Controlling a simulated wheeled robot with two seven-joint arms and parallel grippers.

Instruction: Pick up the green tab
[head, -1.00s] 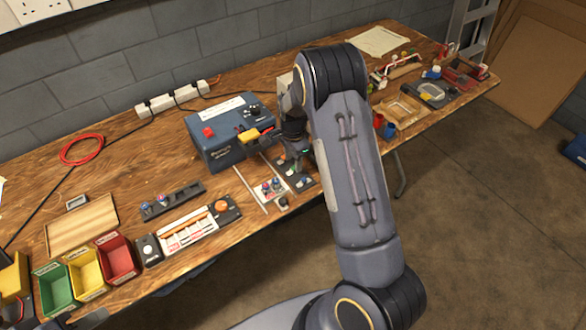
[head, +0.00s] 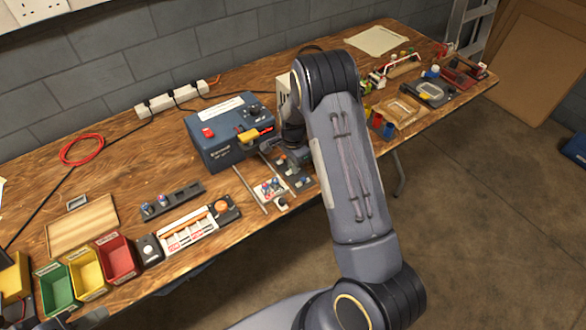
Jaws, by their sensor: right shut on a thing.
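My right gripper (head: 288,152) points down over the bench, just in front of the blue-grey charger box (head: 222,132). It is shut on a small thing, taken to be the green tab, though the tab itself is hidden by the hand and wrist. Below it is a dark tray (head: 303,178) with small coloured pieces, partly covered by my arm. A pale plate (head: 268,188) with red and blue pieces lies beside this tray. Grey parts at the bottom left edge seem to be my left gripper (head: 88,319); its jaws cannot be made out.
Green (head: 57,289), yellow (head: 88,274) and red (head: 118,260) bins stand at the front left. A dark strip (head: 172,201) and a white-and-orange rack (head: 187,232) lie near the front edge. A yellow-handled thing (head: 250,134) is at the box.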

